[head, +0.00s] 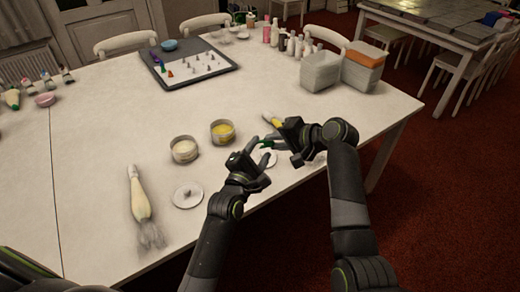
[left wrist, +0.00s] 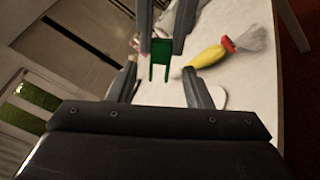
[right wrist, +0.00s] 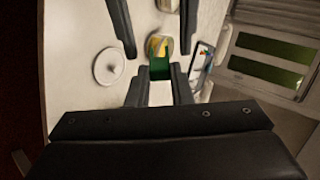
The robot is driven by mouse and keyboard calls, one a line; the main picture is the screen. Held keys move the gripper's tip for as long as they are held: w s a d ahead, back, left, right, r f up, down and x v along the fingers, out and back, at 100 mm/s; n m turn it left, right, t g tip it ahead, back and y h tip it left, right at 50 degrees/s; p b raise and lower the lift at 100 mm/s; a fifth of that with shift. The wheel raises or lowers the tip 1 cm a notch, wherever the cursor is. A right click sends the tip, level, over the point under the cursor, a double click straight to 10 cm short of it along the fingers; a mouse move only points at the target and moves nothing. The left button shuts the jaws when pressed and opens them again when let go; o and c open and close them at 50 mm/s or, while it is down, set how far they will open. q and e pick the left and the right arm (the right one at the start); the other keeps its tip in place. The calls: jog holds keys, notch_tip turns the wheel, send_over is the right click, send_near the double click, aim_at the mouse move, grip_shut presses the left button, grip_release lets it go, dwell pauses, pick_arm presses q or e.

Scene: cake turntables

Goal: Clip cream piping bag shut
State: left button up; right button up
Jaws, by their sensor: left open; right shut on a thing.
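The cream piping bag (head: 139,205) lies on the table at the left of the head view, its ruffled end toward the front edge. No gripper touches it. A green clip (head: 266,143) is between my two grippers, and shows in the left wrist view (left wrist: 160,60) and right wrist view (right wrist: 160,69). My right gripper (head: 280,148) is shut on the clip, holding it above the table. My left gripper (head: 264,151) is open and faces the right one. In the right wrist view its fingers stand out to either side of the clip, apparently apart from it.
A yellow piping bag (left wrist: 207,56) with a red clip (left wrist: 228,45) lies beyond my grippers, partly hidden in the head view. Two bowls, cream (head: 185,151) and yellow (head: 222,132), and a white disc (head: 188,196) stand nearby. Grey bins (head: 320,72) stand at the back right.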

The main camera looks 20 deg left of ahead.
pick_arm(q)
jog(key=s, duration=0.7)
jog(key=shift+a, duration=0.3)
jog(key=shift+s, duration=0.1)
